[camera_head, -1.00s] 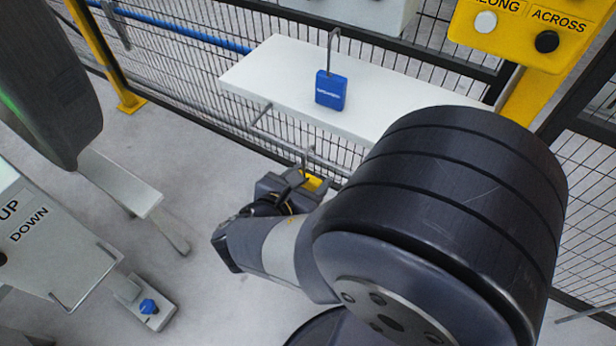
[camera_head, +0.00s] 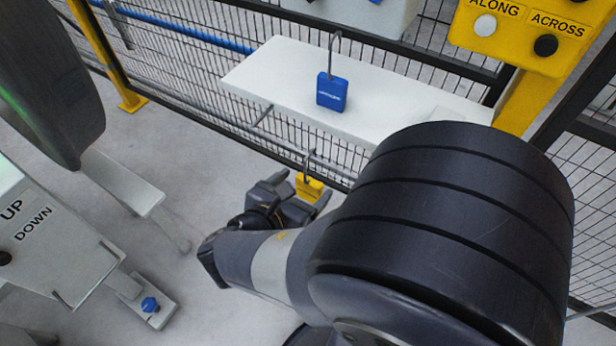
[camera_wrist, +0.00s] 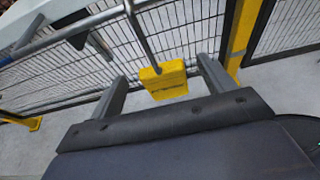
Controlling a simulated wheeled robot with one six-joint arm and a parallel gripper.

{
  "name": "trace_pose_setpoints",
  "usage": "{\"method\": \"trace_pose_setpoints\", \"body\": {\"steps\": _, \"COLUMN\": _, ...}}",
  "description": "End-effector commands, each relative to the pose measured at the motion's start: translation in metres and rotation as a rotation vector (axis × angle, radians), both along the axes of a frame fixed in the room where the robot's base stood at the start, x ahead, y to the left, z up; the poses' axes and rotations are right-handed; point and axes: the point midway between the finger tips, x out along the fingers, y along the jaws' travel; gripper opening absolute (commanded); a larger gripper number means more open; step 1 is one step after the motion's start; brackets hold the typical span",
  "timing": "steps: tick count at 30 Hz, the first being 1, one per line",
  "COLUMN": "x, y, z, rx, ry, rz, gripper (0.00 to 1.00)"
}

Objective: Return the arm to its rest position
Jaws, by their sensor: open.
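My gripper (camera_head: 306,183) is low in front of the mesh fence, below the white shelf. Its two fingers are open, and they also show apart in the wrist view (camera_wrist: 162,69). A yellow padlock (camera_head: 310,187) with a tall grey shackle is at the fingertips in the head view. In the wrist view the yellow padlock (camera_wrist: 167,82) shows upright in the gap between the fingers, with clear space on both sides. I cannot tell what its shackle hangs on. My dark upper arm covers the right of the head view.
A blue padlock (camera_head: 331,91) stands on the white shelf (camera_head: 270,75) by the mesh fence (camera_head: 215,85). A yellow button box (camera_head: 520,30) is at the upper right. A grey UP/DOWN panel (camera_head: 60,240) stands at the left.

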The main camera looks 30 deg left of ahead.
Motion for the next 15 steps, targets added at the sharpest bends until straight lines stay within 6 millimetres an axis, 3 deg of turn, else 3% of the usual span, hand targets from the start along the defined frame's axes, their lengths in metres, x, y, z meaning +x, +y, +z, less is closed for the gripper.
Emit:
{"method": "trace_pose_setpoints", "body": {"steps": 6, "x": -0.040, "y": 0.004, "z": 0.018, "rx": 0.001, "ry": 0.001, "rz": 0.005, "gripper": 0.78}}
{"method": "trace_pose_setpoints", "body": {"steps": 15, "x": -0.069, "y": 0.006, "z": 0.029, "rx": 0.001, "ry": 0.001, "rz": 0.002, "gripper": 0.78}}
